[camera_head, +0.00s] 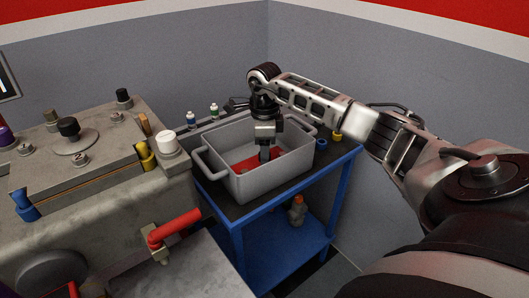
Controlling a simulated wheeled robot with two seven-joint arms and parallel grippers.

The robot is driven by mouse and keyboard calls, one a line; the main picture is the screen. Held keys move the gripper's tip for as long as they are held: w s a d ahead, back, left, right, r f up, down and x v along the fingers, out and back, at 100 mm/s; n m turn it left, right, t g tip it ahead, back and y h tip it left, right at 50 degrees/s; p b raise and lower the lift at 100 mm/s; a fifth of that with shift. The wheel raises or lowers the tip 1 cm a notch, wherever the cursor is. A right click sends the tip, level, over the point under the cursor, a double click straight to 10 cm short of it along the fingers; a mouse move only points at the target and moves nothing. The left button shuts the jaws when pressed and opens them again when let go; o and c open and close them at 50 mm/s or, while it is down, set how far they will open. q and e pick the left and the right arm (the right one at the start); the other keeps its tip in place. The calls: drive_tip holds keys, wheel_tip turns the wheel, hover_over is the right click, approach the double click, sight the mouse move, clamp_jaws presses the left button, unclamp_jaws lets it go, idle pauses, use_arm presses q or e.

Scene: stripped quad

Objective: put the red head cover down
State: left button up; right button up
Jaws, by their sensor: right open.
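The grey bin (284,177) with side handles stands on a blue-framed table. A red piece that looks like the head cover (247,164) lies low inside it, partly hidden by my right gripper and the bin's near wall. My right gripper (265,154) points down into the bin, in front of the red piece. It is open, and I cannot tell whether its fingers touch the piece. My left gripper is not in view.
A large grey machine block (80,175) with knobs fills the left, with a red handle (175,228) sticking out. The blue table (285,208) has a dark top and a lower shelf holding an orange-brown bottle (297,212). Small bottles (191,118) stand behind the bin.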

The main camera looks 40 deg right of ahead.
wheel_tip(320, 180, up, 11)
idle(0.3)
drive_tip(key=shift+f, duration=0.1)
drive_tip(key=shift+p, duration=0.35)
